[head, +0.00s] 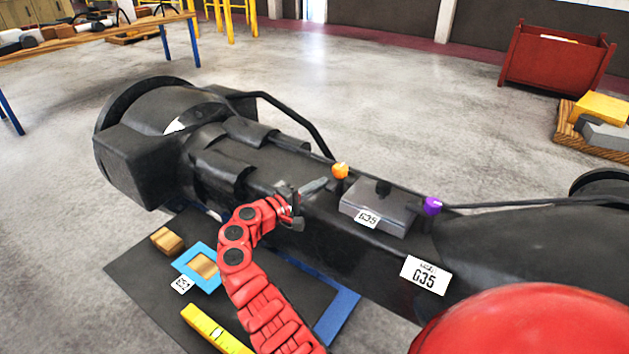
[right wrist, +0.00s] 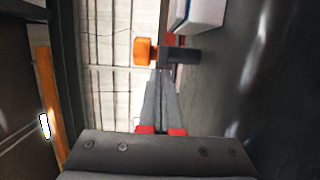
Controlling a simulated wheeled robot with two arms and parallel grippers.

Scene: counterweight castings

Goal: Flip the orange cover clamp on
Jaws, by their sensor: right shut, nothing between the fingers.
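The orange cover clamp (head: 340,171) is a small orange knob at the left end of a grey cover (head: 376,208) on the long black casting (head: 290,205). In the right wrist view the clamp (right wrist: 145,52) shows as an orange block beside a dark stem. My right gripper (head: 326,182) is shut and empty, with its fingertips just left of the clamp in the head view. In the right wrist view the fingertips (right wrist: 162,72) are close below the clamp; I cannot tell whether they touch. My left gripper is not in view.
A purple knob (head: 432,206) is at the cover's right end. A dark mat (head: 160,283) on the floor holds a blue frame (head: 184,264), a wooden block (head: 167,240) and a yellow bar (head: 213,329). A red bin (head: 556,60) stands far right.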

